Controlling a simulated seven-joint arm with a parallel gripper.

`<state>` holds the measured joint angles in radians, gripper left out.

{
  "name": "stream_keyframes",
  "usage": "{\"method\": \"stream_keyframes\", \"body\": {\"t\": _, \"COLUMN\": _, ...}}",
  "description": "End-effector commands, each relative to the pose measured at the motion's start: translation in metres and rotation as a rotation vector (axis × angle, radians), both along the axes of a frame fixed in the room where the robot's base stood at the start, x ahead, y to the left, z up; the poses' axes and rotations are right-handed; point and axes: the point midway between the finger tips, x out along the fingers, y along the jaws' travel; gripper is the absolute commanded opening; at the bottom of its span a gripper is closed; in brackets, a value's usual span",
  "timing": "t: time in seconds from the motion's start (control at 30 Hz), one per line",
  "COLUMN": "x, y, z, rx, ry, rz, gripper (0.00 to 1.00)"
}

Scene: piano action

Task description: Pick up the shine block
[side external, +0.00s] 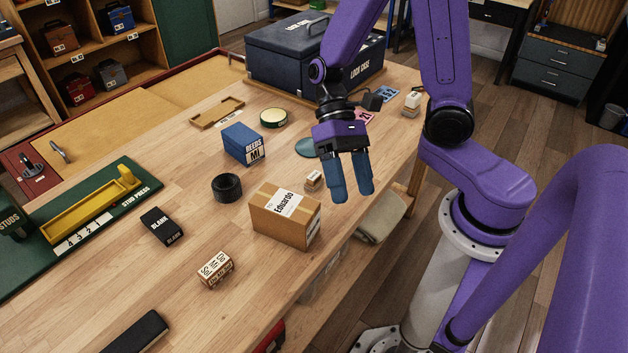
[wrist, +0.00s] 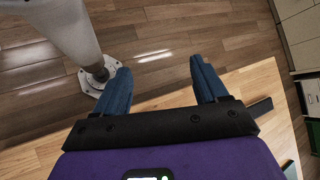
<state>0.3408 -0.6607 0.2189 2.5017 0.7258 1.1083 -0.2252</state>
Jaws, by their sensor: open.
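No block's label reads clearly as "shine", so I cannot tell which one it is. A small tan block with a pale label (side external: 313,181) stands on the bench just left of my gripper. A brown block with printed lines (side external: 215,270) lies nearer the front. A small white-topped block (side external: 411,103) stands at the far right corner. My gripper (side external: 350,192) points down above the bench's right edge, with its two blue fingers apart and nothing between them. In the wrist view the open fingers (wrist: 160,70) show floor between and beyond them.
An "Eduardo" carton (side external: 285,216) stands close to the small tan block. A large dark lock case (side external: 300,60) fills the back. Bare wood lies between them.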

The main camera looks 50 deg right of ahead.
Motion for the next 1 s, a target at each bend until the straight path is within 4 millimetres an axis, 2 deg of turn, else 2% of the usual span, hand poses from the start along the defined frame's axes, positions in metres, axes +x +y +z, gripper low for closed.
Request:
{"method": "stream_keyframes", "body": {"t": 0.3, "x": 0.041, "y": 0.026, "z": -0.007, "rx": 0.108, "ry": 0.209, "rz": -0.394, "gripper": 0.72}}
{"method": "stream_keyframes", "body": {"t": 0.53, "x": 0.078, "y": 0.035, "z": -0.014, "rx": 0.202, "ry": 0.325, "rz": -0.691, "gripper": 0.72}}
{"method": "stream_keyframes", "body": {"t": 0.77, "x": 0.116, "y": 0.031, "z": -0.025, "rx": 0.307, "ry": 0.414, "rz": -1.000, "gripper": 0.72}}
{"method": "stream_keyframes", "body": {"t": 1.0, "x": 0.150, "y": 0.013, "z": -0.041, "rx": 0.414, "ry": 0.481, "rz": -1.330, "gripper": 0.72}}
